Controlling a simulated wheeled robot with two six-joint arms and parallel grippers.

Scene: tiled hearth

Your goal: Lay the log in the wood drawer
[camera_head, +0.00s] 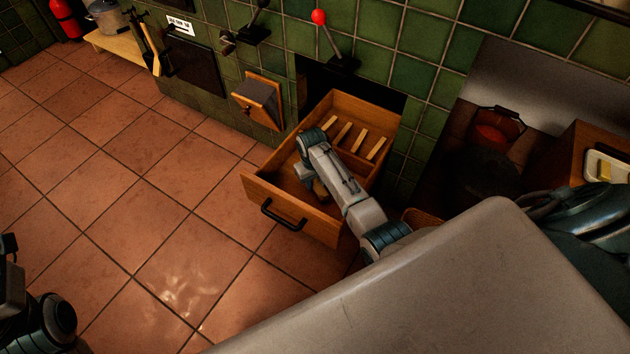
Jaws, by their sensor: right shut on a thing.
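The wood drawer (262,192) is pulled out from the green tiled wall, with a black handle on its front. My right arm reaches over it, and my right gripper (309,180) is down inside the front compartment, mostly hidden under my own wrist. It is shut on a brown piece that looks like the log (321,189). Only a small part of the log shows beside my arm, so I cannot tell whether it touches the drawer floor. At the lower left edge only dark parts of my left arm show; its gripper is not in view.
Several pale wood strips (358,141) lie in the drawer's rear compartment. A tilted wooden flap (259,101) stands out from the wall left of the drawer. A red-knobbed lever (320,18) rises above. A red bucket (497,130) is at right. The tiled floor (130,200) at left is clear.

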